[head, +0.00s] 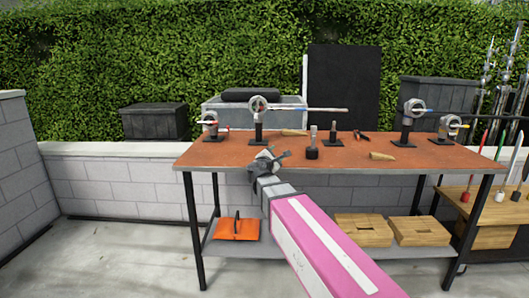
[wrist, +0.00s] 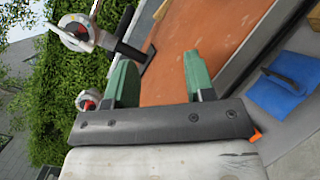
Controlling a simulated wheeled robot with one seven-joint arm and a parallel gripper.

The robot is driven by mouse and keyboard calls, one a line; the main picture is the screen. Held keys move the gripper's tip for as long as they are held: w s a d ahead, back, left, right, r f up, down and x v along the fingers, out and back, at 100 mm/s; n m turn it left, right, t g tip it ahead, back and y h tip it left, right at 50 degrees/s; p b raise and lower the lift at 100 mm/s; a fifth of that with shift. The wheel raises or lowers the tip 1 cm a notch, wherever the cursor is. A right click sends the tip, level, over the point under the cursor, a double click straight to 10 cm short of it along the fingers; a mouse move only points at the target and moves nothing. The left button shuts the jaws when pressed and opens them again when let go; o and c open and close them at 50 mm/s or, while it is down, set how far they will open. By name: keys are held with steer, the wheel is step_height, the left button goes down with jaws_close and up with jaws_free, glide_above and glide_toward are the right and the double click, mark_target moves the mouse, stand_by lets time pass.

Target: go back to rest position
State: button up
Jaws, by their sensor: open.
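My gripper (head: 272,160) is at the front edge of the orange-brown tabletop (head: 345,142), left of its middle. It also shows in the wrist view (wrist: 155,80), where its two green fingers stand apart with nothing between them. My arm, with a pink and white link, reaches up to it from the lower right in the head view. A clamp head on a stand (head: 258,108) holds a long rod behind my gripper, and no contact with it shows. It also appears at the upper left of the wrist view (wrist: 75,33).
Several other small stands are on the table, among them a tall one at right (head: 411,120). Wooden wedges (head: 382,156) lie between. A side table (head: 490,212) is at right. Floor at left is clear.

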steer(key=s+d+f+m+g, duration=0.3)
steer(key=d+f+m, duration=0.15)
steer(key=f, duration=0.25)
steer(key=s+d+f+m+g+y, duration=0.1)
steer(key=s+d+f+m+g, duration=0.35)
steer(key=f, duration=0.35)
steer(key=s+d+f+m+g, duration=0.3)
steer(key=d+f+m, duration=0.1)
steer(key=d+f, duration=0.25)
steer(key=s+f+m+g+y, duration=0.6)
steer(key=s+f+m, duration=0.2)
steer(key=s+f, duration=0.5)
steer(key=shift+s+a+m+y, duration=0.2)
steer(key=shift+a+m+y, duration=0.1)
steer(key=shift+a+y, duration=0.15)
steer(key=shift+c, duration=0.3)
